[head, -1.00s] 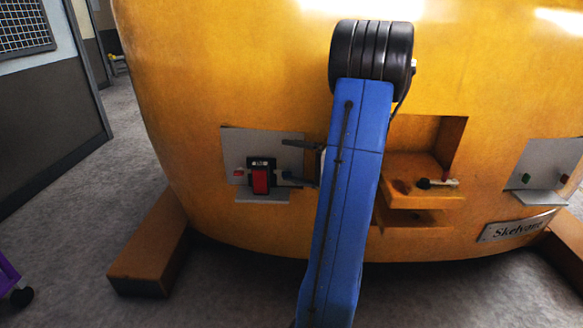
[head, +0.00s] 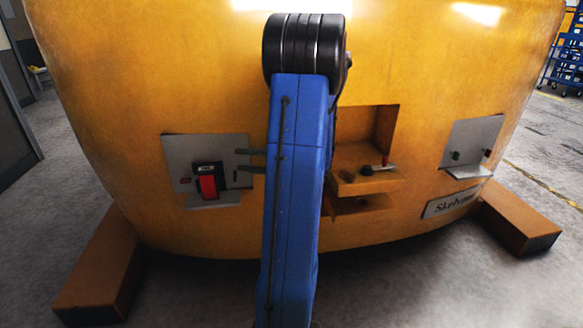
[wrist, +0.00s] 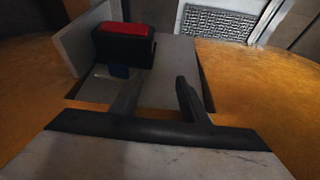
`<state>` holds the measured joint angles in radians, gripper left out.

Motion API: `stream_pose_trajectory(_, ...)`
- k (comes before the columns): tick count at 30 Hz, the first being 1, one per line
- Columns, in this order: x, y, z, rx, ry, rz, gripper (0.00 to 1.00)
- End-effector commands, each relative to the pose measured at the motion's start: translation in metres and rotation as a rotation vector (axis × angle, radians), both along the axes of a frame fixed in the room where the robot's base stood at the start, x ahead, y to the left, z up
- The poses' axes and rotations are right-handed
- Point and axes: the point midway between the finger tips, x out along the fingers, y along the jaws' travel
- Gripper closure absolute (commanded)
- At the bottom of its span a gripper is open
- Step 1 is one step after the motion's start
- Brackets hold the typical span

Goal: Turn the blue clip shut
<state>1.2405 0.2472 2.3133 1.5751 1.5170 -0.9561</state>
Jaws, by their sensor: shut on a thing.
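The blue clip shows as a small blue piece under the red-and-black block in the wrist view (wrist: 118,72); most of it is hidden. In the head view, only a small dark bit shows beside the red block. My gripper (head: 240,160) reaches in from the right at the left grey panel (head: 222,149). In the wrist view my gripper (wrist: 157,82) has its two dark fingers over the grey panel, a gap between them, the left finger against or close to the clip. It is shut on the clip, though the contact is hard to make out.
A red switch (head: 208,187) in a black housing sits just left of my fingers. An orange recess with a ledge (head: 370,182) and small lever lies to the right. Another grey panel (head: 472,142) is farther right. Brown feet (head: 100,268) flank the yellow casting (head: 400,70).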

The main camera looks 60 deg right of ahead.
Motion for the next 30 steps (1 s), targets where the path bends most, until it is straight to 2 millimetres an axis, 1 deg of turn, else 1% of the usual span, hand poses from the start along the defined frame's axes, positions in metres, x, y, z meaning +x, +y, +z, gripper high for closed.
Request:
stream_pose_trajectory(9,-0.017,-0.005,-0.005,0.006,0.008,0.002,0.72)
stream_pose_trajectory(30,-0.055,-0.016,-0.005,0.007,0.011,0.002,0.72)
